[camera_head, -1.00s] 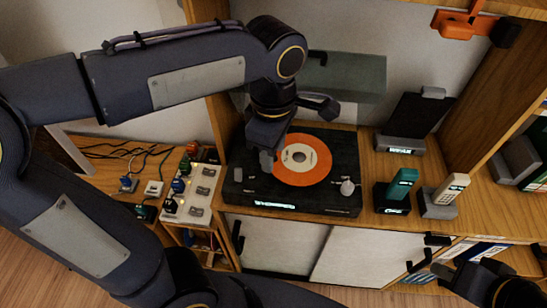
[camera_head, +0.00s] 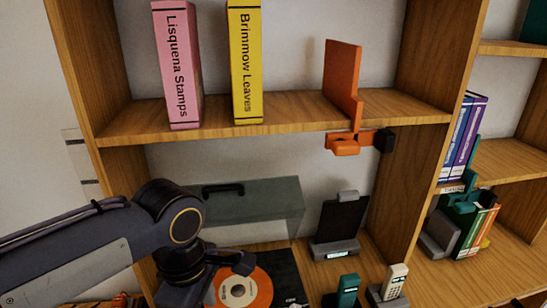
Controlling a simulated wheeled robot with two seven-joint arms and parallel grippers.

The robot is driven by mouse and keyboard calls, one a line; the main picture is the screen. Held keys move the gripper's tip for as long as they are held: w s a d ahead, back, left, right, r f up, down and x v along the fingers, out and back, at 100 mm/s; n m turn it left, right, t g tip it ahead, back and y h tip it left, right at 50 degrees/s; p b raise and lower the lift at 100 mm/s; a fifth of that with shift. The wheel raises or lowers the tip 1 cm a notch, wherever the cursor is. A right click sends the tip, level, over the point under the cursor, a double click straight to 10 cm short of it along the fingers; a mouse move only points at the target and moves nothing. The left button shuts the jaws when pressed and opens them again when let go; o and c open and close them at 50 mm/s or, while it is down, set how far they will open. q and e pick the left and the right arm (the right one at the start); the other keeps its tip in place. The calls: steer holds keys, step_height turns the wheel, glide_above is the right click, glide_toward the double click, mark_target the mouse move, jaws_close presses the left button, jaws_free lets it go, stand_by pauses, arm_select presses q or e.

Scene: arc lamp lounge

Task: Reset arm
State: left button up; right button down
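My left arm comes in from the left, and its gripper (camera_head: 216,279) is at the bottom, in front of and over the left side of the turntable. Its two fingers look spread apart with nothing between them, though the lower one is cut off by the frame edge. The turntable (camera_head: 288,272) carries an orange record (camera_head: 258,287) with a white centre. Its grey, see-through lid (camera_head: 255,205) stands raised behind it. My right gripper is out of view.
A shelf (camera_head: 280,113) above holds a pink book (camera_head: 178,65), a yellow book (camera_head: 245,62) and an orange bookend (camera_head: 342,85). An orange clamp (camera_head: 345,144) hangs at its edge. A dark display stand (camera_head: 340,225) and two handsets (camera_head: 347,290) are right of the turntable.

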arm_select(q)
steer(key=s+a+f+m+t+h, duration=0.3)
steer(key=s+a+f+m+t, duration=0.2)
steer(key=m, duration=0.9)
steer(key=shift+s+a+f+m, duration=0.3)
steer(key=shift+s+a+f, duration=0.65)
steer(key=shift+a, duration=0.05)
